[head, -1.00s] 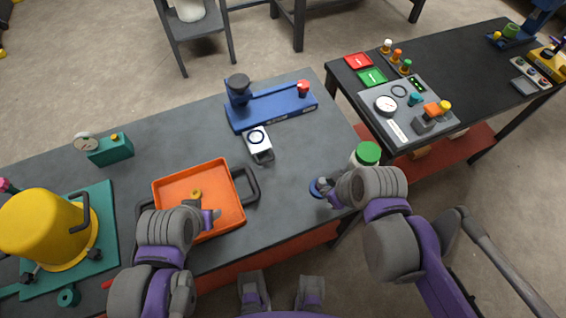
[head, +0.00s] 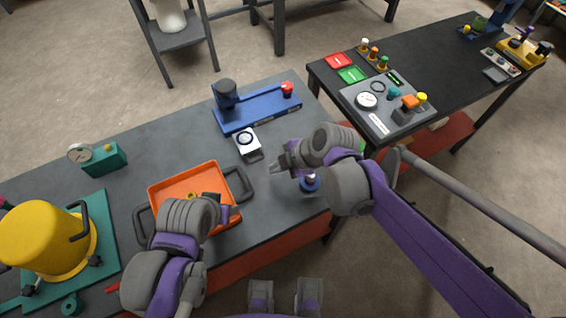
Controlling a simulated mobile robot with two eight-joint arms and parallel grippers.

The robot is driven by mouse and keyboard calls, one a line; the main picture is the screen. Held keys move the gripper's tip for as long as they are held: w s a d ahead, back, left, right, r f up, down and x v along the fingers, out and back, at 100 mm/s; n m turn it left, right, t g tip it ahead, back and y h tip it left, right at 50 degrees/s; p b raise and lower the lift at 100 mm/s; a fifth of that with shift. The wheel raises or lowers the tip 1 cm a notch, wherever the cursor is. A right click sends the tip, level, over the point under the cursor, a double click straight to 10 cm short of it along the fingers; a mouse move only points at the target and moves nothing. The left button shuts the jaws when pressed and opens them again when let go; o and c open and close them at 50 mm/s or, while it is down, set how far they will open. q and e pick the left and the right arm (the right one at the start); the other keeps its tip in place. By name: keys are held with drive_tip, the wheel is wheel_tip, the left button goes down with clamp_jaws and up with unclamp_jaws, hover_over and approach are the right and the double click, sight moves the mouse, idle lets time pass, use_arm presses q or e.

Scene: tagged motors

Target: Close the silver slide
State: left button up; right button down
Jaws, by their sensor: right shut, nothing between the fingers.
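The silver slide (head: 247,140) looks like a small pale block with a dark ring on top and a grey front edge. It lies on the grey table just in front of the blue fixture (head: 262,112). I cannot tell how far open it is. My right gripper (head: 275,167) is shut and empty, a little to the right of and nearer than the slide, apart from it. My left gripper (head: 233,213) is over the right part of the orange tray (head: 167,188); its fingers are too small and partly hidden to tell their state.
A small blue-based object (head: 310,184) stands under my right arm. A yellow pot (head: 40,240) and a teal gauge box (head: 105,160) are at the left. A black table (head: 440,62) with a grey control panel (head: 385,105) is at the right. The table's middle strip (head: 165,140) is clear.

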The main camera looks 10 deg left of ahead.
sight(242, 136)
use_arm(q)
drive_tip(key=shift+f, duration=0.35)
use_arm(e)
drive_tip(key=x, duration=0.4)
use_arm(q)
drive_tip(key=shift+r, duration=0.1)
use_arm(e)
drive_tip(key=w+a, duration=0.1)
drive_tip(key=w+a+f, duration=0.1)
drive_tip(key=shift+w+f, duration=0.1)
drive_tip(key=shift+w, duration=0.15)
drive_tip(key=shift+w+a+f, duration=0.15)
drive_tip(key=shift+w+a, duration=0.1)
drive_tip(key=shift+w, duration=0.25)
drive_tip(key=w+a, duration=0.2)
drive_tip(key=w, duration=0.1)
drive_tip(key=w+a, duration=0.2)
drive_tip(key=w, duration=0.1)
drive_tip(key=w+a, duration=0.2)
drive_tip(key=w, duration=0.1)
drive_tip(key=shift+w+a, duration=0.15)
use_arm(q)
drive_tip(key=shift+s, duration=0.1)
